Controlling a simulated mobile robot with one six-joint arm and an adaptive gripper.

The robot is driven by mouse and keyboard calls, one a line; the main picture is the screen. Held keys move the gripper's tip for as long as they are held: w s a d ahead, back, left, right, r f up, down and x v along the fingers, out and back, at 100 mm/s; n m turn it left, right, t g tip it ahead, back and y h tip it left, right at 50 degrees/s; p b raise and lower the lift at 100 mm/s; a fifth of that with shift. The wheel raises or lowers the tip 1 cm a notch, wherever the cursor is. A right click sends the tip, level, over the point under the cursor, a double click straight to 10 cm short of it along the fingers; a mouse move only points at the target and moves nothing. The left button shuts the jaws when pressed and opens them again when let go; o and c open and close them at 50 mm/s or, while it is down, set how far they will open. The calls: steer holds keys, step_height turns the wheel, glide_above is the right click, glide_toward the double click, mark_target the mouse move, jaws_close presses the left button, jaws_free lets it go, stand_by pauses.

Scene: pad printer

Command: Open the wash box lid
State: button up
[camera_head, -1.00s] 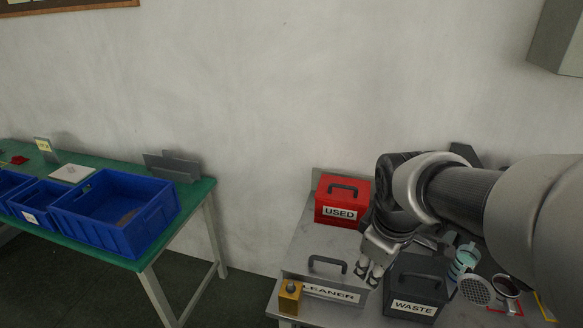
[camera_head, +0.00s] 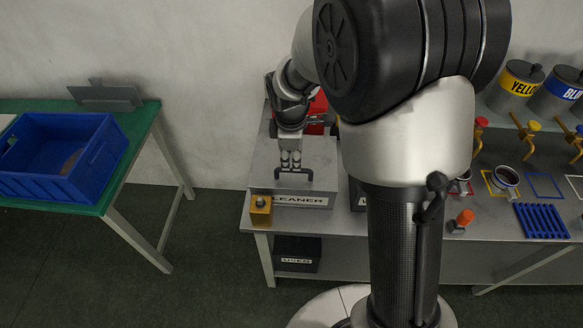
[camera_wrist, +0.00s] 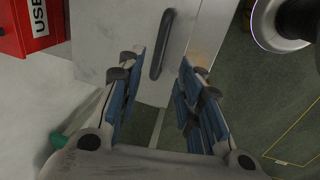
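The grey box marked CLEANER (camera_head: 302,201), which I take as the wash box, stands at the bench's left end. Its lid (camera_head: 322,158) looks shut and carries a dark bar handle (camera_head: 283,177). My gripper (camera_head: 291,166) points down at the handle. In the wrist view my gripper (camera_wrist: 158,72) is open and empty, its blue-padded fingers apart. The handle (camera_wrist: 161,45) lies beyond the fingertips, roughly in line with the gap, on the pale lid (camera_wrist: 112,32). I cannot tell whether a finger touches the handle.
A yellow block (camera_head: 260,211) with a knob sits at the box's left front corner. A red box (camera_head: 317,110) stands behind, partly hidden by my arm. A dark box (camera_head: 356,194) stands to the right, mostly hidden. A green table with a blue bin (camera_head: 98,165) is at left.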

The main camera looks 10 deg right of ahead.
steer(key=f, duration=0.3)
steer(key=w+f+b, duration=0.1)
steer(key=f, duration=0.2)
steer(key=shift+w+d+f, duration=0.2)
jaws_close()
stand_by(0.5)
